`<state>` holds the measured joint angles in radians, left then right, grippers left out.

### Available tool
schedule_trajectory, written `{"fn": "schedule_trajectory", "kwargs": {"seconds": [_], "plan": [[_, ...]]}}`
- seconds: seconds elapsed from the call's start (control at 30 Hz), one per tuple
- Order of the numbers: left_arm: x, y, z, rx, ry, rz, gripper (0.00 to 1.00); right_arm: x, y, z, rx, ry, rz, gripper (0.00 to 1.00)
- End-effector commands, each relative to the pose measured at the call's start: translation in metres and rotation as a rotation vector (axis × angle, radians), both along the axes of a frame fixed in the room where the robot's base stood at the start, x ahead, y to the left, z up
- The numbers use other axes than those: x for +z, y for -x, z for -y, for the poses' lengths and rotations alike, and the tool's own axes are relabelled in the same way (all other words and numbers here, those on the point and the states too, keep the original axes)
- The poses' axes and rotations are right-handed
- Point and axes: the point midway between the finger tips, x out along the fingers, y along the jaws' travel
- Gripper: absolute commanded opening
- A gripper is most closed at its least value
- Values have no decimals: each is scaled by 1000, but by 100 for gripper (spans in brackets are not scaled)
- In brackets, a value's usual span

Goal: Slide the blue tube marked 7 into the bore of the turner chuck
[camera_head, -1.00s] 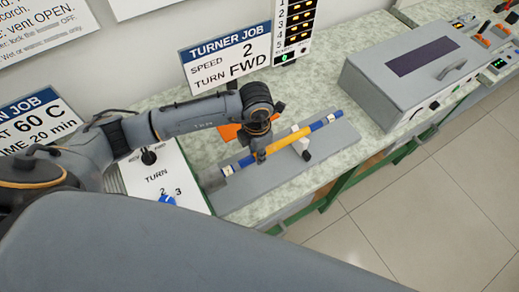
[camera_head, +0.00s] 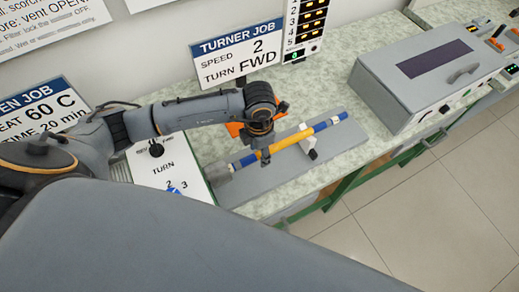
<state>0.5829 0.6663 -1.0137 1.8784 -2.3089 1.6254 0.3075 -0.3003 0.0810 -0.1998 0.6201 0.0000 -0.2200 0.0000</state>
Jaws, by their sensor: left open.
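The blue tube (camera_head: 322,126) has a yellow middle band and pale labels near its ends; I cannot read a 7. It lies lengthwise over the grey turner bed (camera_head: 335,150), crossing a white rest (camera_head: 309,147). Its left end meets the small grey turner chuck (camera_head: 219,175); whether it is inside the bore I cannot tell. My left gripper (camera_head: 265,156) comes down over the yellow band, near the tube's left half. It is open, its fingers at the tube and partly hidden by the wrist. My right gripper is out of view.
The turner's control panel (camera_head: 150,176) with a blue knob (camera_head: 174,187) is left of the chuck. The TURNER JOB sign (camera_head: 238,52) stands behind. A grey lidded box (camera_head: 420,85) is at the right on the pale bench (camera_head: 330,75). Orange parts show behind my wrist.

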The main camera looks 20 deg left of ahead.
Motion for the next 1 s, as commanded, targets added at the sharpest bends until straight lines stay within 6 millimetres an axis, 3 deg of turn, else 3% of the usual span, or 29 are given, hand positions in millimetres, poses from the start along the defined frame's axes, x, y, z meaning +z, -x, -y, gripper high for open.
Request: {"fn": "schedule_trajectory", "kwargs": {"seconds": [0.17,0.5,0.7,1.0], "plan": [[10,-1,0,1,0,2,49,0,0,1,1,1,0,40],[78,-1,0,-1,1,4,49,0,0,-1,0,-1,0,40],[109,-1,0,1,1,3,49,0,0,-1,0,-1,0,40],[120,0,0,0,0,0,49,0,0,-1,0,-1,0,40]]}}
